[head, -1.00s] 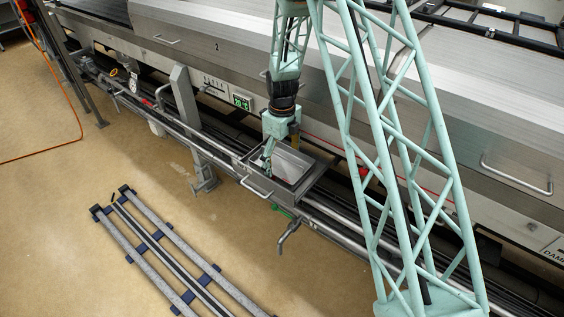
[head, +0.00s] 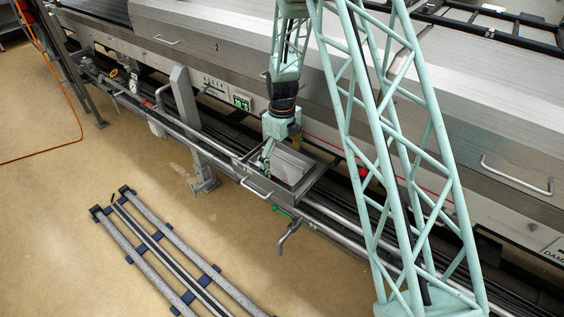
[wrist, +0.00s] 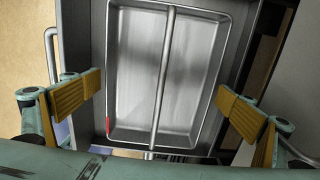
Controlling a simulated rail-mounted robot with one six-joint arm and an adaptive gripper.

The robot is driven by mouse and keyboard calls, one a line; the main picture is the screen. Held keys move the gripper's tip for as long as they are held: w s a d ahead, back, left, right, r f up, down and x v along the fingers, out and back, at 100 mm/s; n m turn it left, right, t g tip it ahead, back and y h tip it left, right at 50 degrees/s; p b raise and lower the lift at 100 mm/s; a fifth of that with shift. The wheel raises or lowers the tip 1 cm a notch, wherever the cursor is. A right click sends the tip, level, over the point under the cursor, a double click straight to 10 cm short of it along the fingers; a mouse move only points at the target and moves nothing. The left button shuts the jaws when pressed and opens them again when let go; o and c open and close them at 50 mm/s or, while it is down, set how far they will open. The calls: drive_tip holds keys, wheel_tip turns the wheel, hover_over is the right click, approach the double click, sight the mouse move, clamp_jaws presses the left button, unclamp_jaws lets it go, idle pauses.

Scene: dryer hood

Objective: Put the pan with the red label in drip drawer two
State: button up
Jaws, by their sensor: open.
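The metal pan (wrist: 135,75) is a shallow rectangular tray with a small red label (wrist: 108,125) on its lower left edge in the wrist view. In the head view the pan (head: 287,166) lies in the pulled-out drawer (head: 311,184) below the hood section marked 2. Drawer walls show around the pan in the wrist view. My gripper (wrist: 159,90) is open, with its yellow finger pads apart on either side of the pan. In the head view my gripper (head: 266,158) is over the left part of the drawer. The pan's underside is hidden.
A grey rod (wrist: 164,75) crosses in front of the pan in the wrist view. The drawer's front handle (head: 257,190) faces the floor side. A hanging lever with a green part (head: 284,211) is beside the drawer. A blue-and-grey rack (head: 165,250) lies on the otherwise clear floor.

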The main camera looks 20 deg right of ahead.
drive_tip(key=shift+r+p, duration=1.05)
drive_tip(key=shift+r, duration=5.05)
